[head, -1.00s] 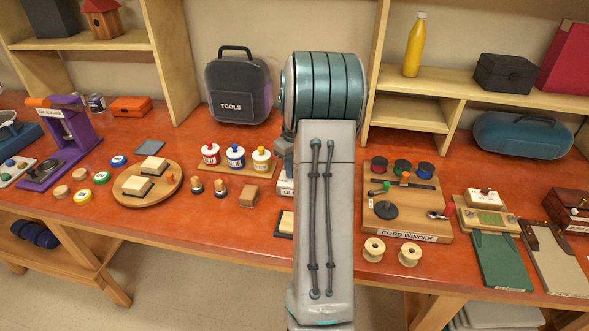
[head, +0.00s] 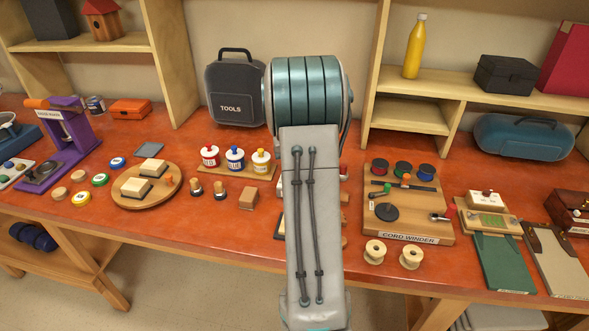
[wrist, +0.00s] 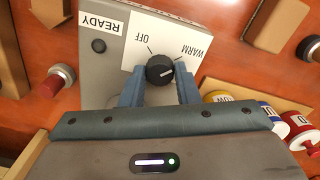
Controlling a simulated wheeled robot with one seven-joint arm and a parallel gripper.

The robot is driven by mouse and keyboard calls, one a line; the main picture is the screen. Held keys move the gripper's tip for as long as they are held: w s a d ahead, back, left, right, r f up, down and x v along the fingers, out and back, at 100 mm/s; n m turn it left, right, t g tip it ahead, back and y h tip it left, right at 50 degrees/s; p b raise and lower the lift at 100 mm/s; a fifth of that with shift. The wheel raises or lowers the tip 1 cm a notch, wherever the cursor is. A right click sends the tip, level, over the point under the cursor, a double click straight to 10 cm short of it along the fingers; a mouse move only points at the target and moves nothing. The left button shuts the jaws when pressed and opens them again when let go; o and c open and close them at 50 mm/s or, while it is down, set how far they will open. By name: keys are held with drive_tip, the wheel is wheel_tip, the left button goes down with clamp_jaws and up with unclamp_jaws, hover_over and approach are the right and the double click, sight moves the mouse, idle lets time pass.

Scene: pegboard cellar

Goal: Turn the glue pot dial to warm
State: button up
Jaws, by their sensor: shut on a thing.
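In the wrist view the glue pot's grey control box (wrist: 90,80) has a white plate with OFF (wrist: 142,38) and WARM (wrist: 190,49) printed on it. A round black dial (wrist: 159,68) sits on the plate. Its short white mark lies on the right side of the knob, roughly towards the WARM side. My gripper (wrist: 159,84) is shut on the dial, with one blue-grey finger at each side. A READY label (wrist: 100,17) stands beside a small dark lamp (wrist: 99,45). In the head view my arm hides the gripper and the dial.
A wooden block (head: 247,199) is close by. The cord winder board (head: 433,222) and two spools (head: 375,252) are right. The tool case (head: 235,92) stands behind.

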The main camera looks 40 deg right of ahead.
drive_tip(key=o, duration=1)
drive_tip(key=shift+c, duration=0.2)
wheel_tip(320, 180, up, 14)
drive_tip(key=shift+b, duration=0.35)
drive_tip(key=shift+s+f, duration=0.1)
drive_tip(key=s+a+n+t, duration=0.15)
drive_tip(key=s+a, duration=0.45)
drive_tip(key=a, duration=0.7)
drive_tip(key=s+a+n+t, duration=0.1)
drive_tip(key=s+a+n, duration=0.35)
drive_tip(key=a, duration=0.75)
drive_tip(key=s+a+f, duration=0.5)
drive_tip(key=s, duration=0.4)
drive_tip(key=shift+s+a+f, duration=0.15)
drive_tip(key=shift+a+f, duration=0.05)
